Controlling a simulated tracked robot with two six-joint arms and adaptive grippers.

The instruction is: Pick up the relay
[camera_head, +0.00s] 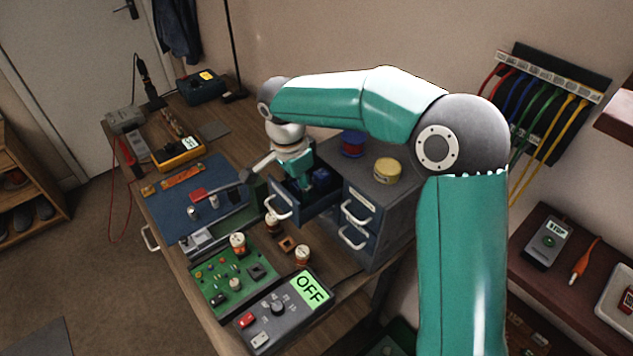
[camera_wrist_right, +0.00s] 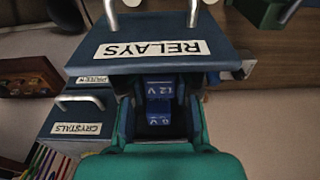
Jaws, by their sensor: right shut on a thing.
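My right gripper (camera_head: 304,184) reaches down into an open grey-blue drawer (camera_head: 286,208) of the small cabinet. In the right wrist view the drawer front (camera_wrist_right: 150,47) reads RELAYS, upside down. Two blue blocks show there: a relay marked 12 V (camera_wrist_right: 159,89) and another that seems marked 6 V (camera_wrist_right: 158,116), nearer my palm. My right gripper (camera_wrist_right: 158,108) is shut on a relay between its fingers; I cannot tell for sure which one. A blue block (camera_head: 321,177) also shows beside the gripper in the head view. My left gripper is not in view.
Closed drawers (camera_head: 356,222) with handles are beside the open one. A yellow tin (camera_head: 387,170) and a blue-red spool (camera_head: 352,143) stand on the cabinet. A green circuit board (camera_head: 232,283), a tuner box reading OFF (camera_head: 285,310) and a blue mat (camera_head: 185,222) lie on the bench.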

